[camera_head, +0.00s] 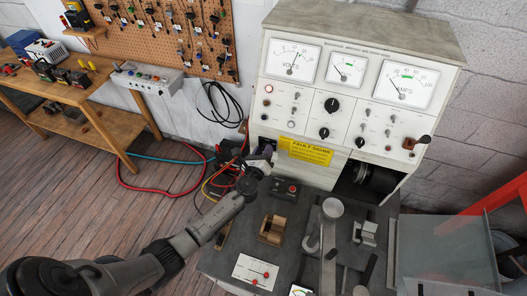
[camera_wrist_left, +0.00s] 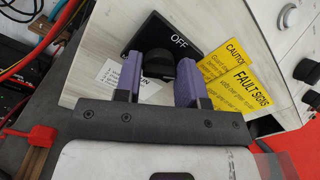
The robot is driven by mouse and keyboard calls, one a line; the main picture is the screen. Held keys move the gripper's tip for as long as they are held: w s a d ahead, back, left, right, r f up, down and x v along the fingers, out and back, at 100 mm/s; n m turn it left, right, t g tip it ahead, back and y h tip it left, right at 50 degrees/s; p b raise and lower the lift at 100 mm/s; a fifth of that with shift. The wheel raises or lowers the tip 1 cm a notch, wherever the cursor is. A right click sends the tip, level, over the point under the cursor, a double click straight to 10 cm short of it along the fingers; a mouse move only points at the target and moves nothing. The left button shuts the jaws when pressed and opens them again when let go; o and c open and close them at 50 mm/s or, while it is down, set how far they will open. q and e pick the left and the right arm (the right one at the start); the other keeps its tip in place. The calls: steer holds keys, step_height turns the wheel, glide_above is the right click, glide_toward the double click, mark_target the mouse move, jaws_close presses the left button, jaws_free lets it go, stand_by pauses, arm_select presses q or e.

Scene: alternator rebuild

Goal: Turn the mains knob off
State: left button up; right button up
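The mains knob (camera_wrist_left: 186,72) is black and sits on a black plate (camera_wrist_left: 178,40) lettered OFF, on the pale bench panel. My left gripper (camera_wrist_left: 160,82) is open in front of it, with one purple-padded finger to each side of the knob. I cannot tell whether the pads touch the knob, and the fingers and palm hide part of it. In the head view my left gripper (camera_head: 262,160) is at the lower left of the test bench (camera_head: 300,50), and the knob is mostly hidden there. My right gripper is not in view.
Yellow caution signs (camera_head: 305,151) are right beside the gripper. Red and yellow cables (camera_head: 212,182) hang on its left. A dark worktop below holds a small control box (camera_head: 286,190), a wooden block (camera_head: 272,230) and metal fixtures (camera_head: 328,225).

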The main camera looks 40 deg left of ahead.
arm_select(q)
steer(key=c, duration=0.5)
steer(key=shift+a+f+n+b, duration=0.1)
steer(key=shift+n+b, duration=1.6)
steer(key=shift+n, duration=1.25)
steer(key=shift+f+n+b, duration=0.1)
steer(key=shift+n+b, duration=1.55)
steer(key=shift+n, duration=1.3)
